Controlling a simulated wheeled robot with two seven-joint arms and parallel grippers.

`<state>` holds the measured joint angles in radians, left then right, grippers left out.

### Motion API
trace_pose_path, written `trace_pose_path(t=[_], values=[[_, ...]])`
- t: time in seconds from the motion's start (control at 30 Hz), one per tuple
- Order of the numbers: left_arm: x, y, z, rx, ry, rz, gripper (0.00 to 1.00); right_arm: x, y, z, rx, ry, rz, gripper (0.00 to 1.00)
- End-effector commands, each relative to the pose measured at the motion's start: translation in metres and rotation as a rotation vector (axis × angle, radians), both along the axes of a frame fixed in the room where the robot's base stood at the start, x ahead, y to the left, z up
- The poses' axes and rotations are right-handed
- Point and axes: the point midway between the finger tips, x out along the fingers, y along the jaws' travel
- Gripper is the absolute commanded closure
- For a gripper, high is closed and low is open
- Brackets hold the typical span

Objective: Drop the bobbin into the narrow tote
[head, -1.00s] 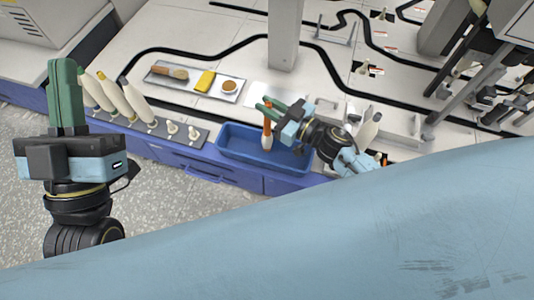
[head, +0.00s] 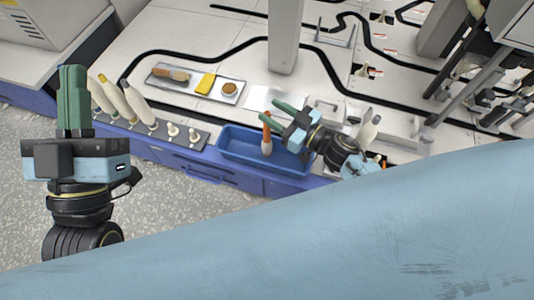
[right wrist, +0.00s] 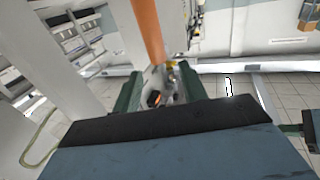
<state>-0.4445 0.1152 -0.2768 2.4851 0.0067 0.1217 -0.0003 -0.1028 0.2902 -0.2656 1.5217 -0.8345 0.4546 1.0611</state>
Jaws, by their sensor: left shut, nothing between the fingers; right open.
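The bobbin (head: 266,136), orange above and whitish at its lower end, is upright at the blue narrow tote (head: 236,160), its lower end over the tote's inside. I cannot tell whether it touches the floor. My right gripper (head: 271,110) is open, with its fingers spread near the bobbin's top. In the right wrist view, the bobbin's orange part (right wrist: 148,32) shows between and beyond the open fingers (right wrist: 158,85). My left gripper (head: 73,98) is shut and empty, far left of the tote.
Several pale bobbins lean on a grey rack (head: 185,143) left of the tote. A tray (head: 215,93) with a brush, a yellow block and a round item lies behind. A grey column (head: 285,40) stands behind the tote. Metal fixtures crowd the right.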

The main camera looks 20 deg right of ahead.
Motion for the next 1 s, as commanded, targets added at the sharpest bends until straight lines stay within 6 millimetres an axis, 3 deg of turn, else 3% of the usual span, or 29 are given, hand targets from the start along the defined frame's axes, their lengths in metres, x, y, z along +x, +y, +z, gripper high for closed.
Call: trace_pose_path(t=[0.17, 0.5, 0.7, 1.0], values=[[0.01, -0.002, -0.011, 0.05, 0.163, 0.0, 1.0, -0.031, -0.024, 0.003, -0.001, 0.003, -0.002, 0.58], [0.023, 0.005, -0.071, 0.16, 0.511, 0.025, 1.0, -0.069, -0.052, 0.002, -0.001, 0.002, -0.002, 0.58], [0.022, 0.01, -0.094, 0.199, 0.646, 0.034, 1.0, -0.085, -0.064, 0.001, -0.001, 0.001, 0.0, 0.58], [0.021, 0.012, -0.104, 0.214, 0.698, 0.037, 1.0, -0.09, -0.069, 0.001, -0.001, -0.001, -0.001, 0.58]])
